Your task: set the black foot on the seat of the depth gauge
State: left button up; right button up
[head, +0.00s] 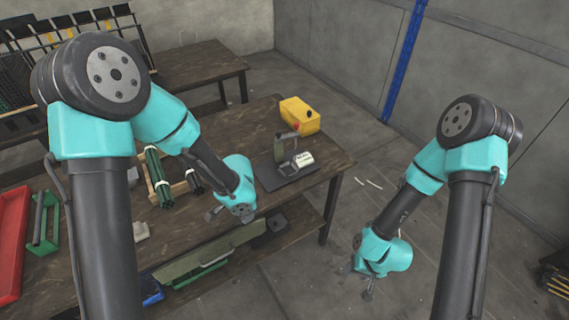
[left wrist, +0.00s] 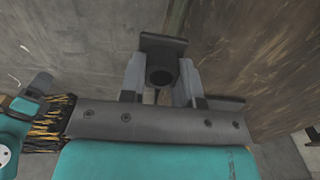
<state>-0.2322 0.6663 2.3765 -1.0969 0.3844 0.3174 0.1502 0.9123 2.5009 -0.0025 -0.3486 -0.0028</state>
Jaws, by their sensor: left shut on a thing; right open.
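My left gripper (left wrist: 160,80) is shut on the black foot (left wrist: 162,44), a dark piece with a flat plate and a round hollow end, between its two grey fingers in the left wrist view. In the head view, my left gripper (head: 216,213) is above the table's front edge; the foot is too small to make out there. What looks like the depth gauge (head: 285,148), an upright frame with a pale part on a dark base plate, stands to its right and farther back. I cannot make out its seat. My right gripper (head: 368,284) is open and empty, off the table over the floor.
A yellow box (head: 300,116) with a red button stands behind the gauge. Bundled green rods (head: 157,180) and black rods (head: 192,180) lie in a wooden rack left of my left gripper. A green tray (head: 45,222) and a red tray (head: 12,240) are farther left.

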dwell(0.7)
pick_arm(q)
jog(key=w+a+n, duration=0.2)
jog(key=w+n, duration=0.1)
jog(key=w, duration=0.2)
jog(key=w+a+f+n, duration=0.1)
jog(key=w+a+n, duration=0.1)
jog(key=w+n, duration=0.2)
jog(key=w+a+n, duration=0.3)
jog(key=w, duration=0.3)
jog(key=shift+w+a+f+n, duration=0.1)
jog(key=shift+w+f+n, duration=0.05)
jog(key=shift+f+n, duration=0.2)
jog(key=shift+w+a+n, duration=0.2)
jog(key=shift+w+n, duration=0.1)
jog(key=shift+n, duration=0.05)
